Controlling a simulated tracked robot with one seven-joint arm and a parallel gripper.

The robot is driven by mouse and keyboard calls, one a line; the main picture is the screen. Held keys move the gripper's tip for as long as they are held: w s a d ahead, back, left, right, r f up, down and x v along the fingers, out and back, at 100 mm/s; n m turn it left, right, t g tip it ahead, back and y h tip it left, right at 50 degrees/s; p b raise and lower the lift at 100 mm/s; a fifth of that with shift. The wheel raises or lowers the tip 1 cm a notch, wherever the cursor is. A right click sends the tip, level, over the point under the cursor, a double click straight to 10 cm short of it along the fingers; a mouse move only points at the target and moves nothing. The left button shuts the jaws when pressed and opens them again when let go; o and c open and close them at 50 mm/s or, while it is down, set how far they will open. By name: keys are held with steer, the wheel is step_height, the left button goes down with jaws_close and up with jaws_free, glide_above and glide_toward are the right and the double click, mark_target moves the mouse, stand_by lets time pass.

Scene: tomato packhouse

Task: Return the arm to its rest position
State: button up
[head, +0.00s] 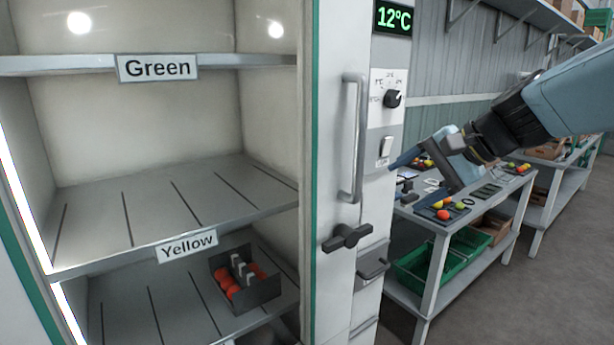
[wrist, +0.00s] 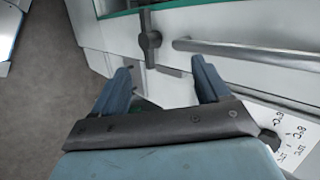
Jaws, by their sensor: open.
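My gripper (head: 407,187) is at the right in the head view, in front of the workbench and to the right of the cabinet's handle side. Its two blue fingers are apart with nothing between them. My arm reaches in from the right edge. In the wrist view my gripper (wrist: 160,68) is also open and empty, with the cabinet's white front, a dark latch (wrist: 149,40) and a long bar handle (wrist: 245,49) beyond the fingers. I cannot tell how far the fingertips are from the cabinet.
The cabinet stands open, with shelves labelled Green (head: 157,68) and Yellow (head: 187,246). A dark crate (head: 250,298) with red tomatoes sits on the lower shelf. A bench (head: 440,228) with tomatoes and a green crate (head: 408,275) is at right. The floor (head: 510,310) is clear at lower right.

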steer(key=s+d+f+n+h, duration=0.4)
steer(key=s+n+h, duration=0.3)
steer(key=s, duration=0.3)
steer(key=shift+f+n, duration=0.7)
steer(key=shift+n, duration=0.1)
steer(key=shift+d, duration=0.1)
